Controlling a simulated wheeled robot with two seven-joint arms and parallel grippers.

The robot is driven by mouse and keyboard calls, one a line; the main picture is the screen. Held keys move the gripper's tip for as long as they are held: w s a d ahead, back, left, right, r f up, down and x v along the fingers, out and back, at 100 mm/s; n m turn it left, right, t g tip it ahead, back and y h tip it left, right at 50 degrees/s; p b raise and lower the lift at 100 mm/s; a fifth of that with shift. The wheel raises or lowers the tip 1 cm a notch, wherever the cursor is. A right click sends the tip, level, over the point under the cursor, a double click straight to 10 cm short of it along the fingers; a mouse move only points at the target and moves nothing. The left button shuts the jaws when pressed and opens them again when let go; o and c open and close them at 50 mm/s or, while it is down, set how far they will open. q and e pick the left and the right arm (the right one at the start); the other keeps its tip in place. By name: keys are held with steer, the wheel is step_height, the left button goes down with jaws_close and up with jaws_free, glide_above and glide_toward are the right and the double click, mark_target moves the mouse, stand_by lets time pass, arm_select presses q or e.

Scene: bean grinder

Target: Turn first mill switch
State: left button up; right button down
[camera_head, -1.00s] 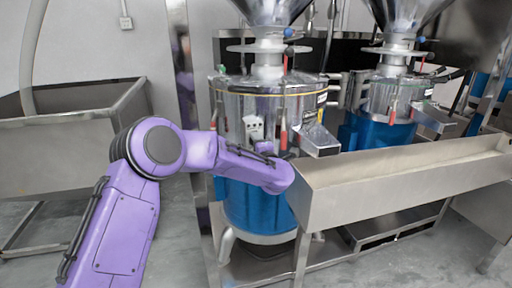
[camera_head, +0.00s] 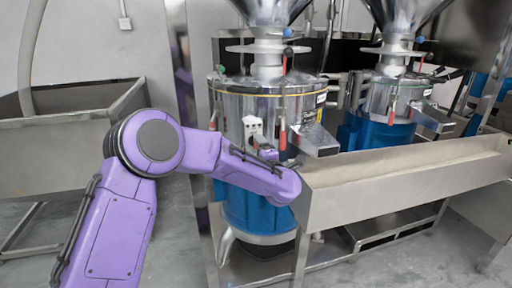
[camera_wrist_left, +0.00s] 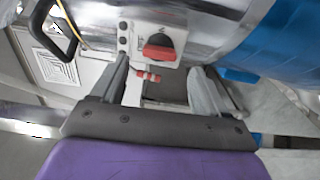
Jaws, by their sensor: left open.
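The first mill (camera_head: 262,105) stands in the middle of the head view, with a shiny steel drum over a blue base. Its switch (camera_wrist_left: 158,52) is a red knob on a pale panel, at the upper middle of the left wrist view. The panel (camera_head: 252,126) shows small in the head view. My left gripper (camera_wrist_left: 160,72) is open and empty, its fingers pointing toward the switch and on either side below it. They appear apart from the knob. In the head view my arm hides most of the gripper. My right gripper is not in view.
A steel trough (camera_head: 400,187) runs right of the first mill, close to my left forearm. A second mill (camera_head: 385,105) stands behind it. A steel sink (camera_head: 70,140) is at the left. A dark handle (camera_wrist_left: 60,30) shows near the left finger.

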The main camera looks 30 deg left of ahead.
arm_select(q)
steer(key=v, duration=0.6)
steer(key=shift+d, duration=0.1)
